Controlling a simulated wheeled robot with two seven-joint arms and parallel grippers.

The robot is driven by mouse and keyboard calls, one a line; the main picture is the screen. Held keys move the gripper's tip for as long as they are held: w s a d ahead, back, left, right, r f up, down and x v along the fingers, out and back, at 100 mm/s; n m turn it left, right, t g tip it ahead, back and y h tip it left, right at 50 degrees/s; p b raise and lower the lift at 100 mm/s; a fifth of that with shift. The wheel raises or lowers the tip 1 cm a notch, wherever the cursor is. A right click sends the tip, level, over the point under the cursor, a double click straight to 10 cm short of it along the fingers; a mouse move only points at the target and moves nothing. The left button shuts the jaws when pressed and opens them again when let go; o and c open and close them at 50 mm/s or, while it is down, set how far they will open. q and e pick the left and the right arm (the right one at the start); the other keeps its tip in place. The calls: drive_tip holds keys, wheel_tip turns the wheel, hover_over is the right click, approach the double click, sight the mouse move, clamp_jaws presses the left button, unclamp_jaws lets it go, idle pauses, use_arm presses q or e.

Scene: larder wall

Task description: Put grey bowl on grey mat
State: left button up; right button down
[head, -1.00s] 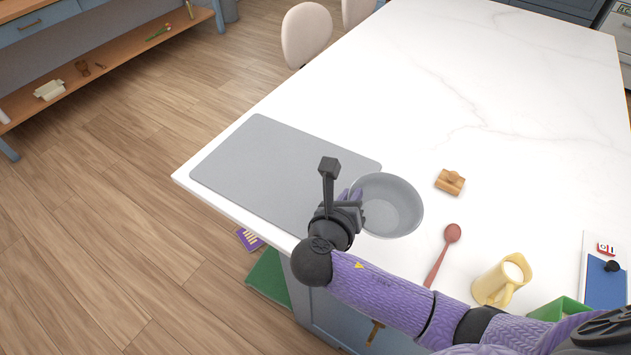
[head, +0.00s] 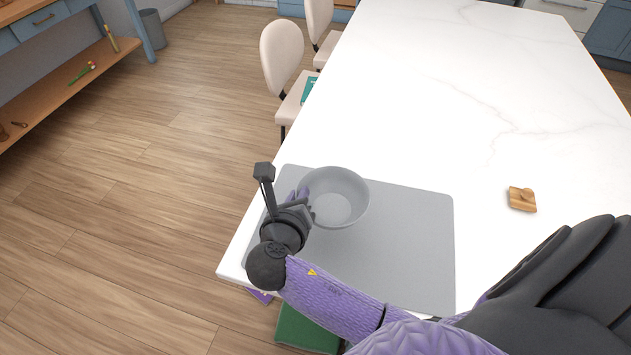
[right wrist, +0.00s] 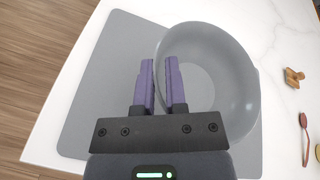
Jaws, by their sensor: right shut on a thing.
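The grey bowl (head: 345,207) is upright in the head view, over the far left part of the grey mat (head: 405,245). My right gripper (head: 305,202) is shut on the bowl's left rim. In the right wrist view, its purple fingers (right wrist: 160,72) pinch the near wall of the bowl (right wrist: 222,90), with the mat (right wrist: 105,90) below and to the left. My left gripper is not in view.
A wooden block-like item (head: 521,199) lies on the white counter (head: 440,110) right of the mat. A red spoon (right wrist: 303,122) shows in the right wrist view. Pale chairs (head: 284,62) stand along the counter's left edge. The far counter is clear.

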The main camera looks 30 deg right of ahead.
wheel_tip(320, 180, down, 8)
drive_tip(key=b, duration=0.3)
drive_tip(key=shift+s+d+r, duration=0.1)
drive_tip(key=shift+s+r, duration=0.05)
drive_tip(key=shift+r, duration=0.2)
drive_tip(key=c, duration=0.7)
unclamp_jaws()
